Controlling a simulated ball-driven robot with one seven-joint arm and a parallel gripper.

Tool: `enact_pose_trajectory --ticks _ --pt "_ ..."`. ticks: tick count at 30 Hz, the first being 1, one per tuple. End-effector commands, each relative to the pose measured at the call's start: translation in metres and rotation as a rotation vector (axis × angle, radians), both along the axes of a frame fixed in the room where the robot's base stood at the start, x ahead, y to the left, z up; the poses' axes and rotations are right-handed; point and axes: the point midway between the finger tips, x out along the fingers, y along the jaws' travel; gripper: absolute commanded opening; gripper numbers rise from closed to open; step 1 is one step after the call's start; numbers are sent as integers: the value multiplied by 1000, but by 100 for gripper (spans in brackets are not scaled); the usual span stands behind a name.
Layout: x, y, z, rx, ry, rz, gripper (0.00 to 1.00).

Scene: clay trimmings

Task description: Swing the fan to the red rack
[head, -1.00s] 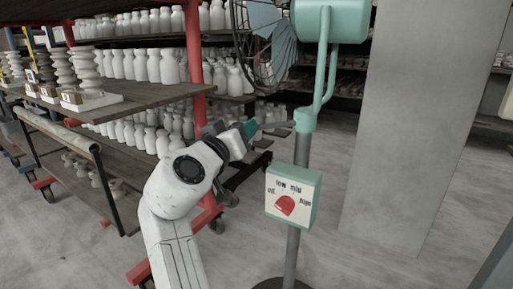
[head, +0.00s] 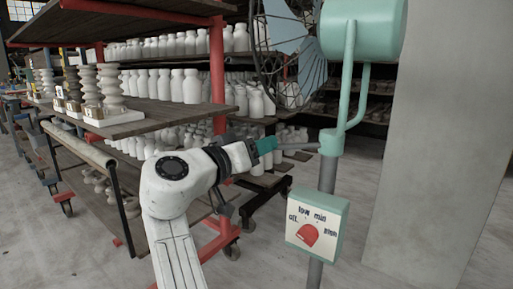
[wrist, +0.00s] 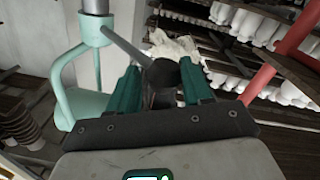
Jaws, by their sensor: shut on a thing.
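The fan has a teal motor housing (head: 362,32) on a grey pole (head: 327,174). Its bladed, caged head (head: 290,45) faces back-left and is cut off at the top. A thin grey handle bar (head: 298,147) runs left from the teal collar. My gripper (head: 268,145) is shut on the handle's end. In the wrist view, my gripper (wrist: 160,88) has its teal fingers on either side of the dark round knob (wrist: 163,73). The red rack (head: 217,75), with red posts and wooden shelves of pale bottles, stands left of and behind the fan.
A control box (head: 317,225) with a red dial is on the pole below the collar. A wide grey pillar (head: 437,130) stands at the right. Stacked ribbed pieces (head: 110,90) stand on the left shelf. Concrete floor (head: 385,275) is bare at the lower right.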

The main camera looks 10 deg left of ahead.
Motion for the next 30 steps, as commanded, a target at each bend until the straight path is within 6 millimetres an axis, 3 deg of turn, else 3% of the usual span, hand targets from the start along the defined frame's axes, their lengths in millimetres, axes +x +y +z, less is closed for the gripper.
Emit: enact_pose_trajectory --ticks 1,2,5,30 --pt "12 -4 1 8 0 28 0" --pt "12 -4 1 8 0 28 51" --pt "12 -4 0 7 2 26 60" --pt "7 1 -9 3 12 25 60"
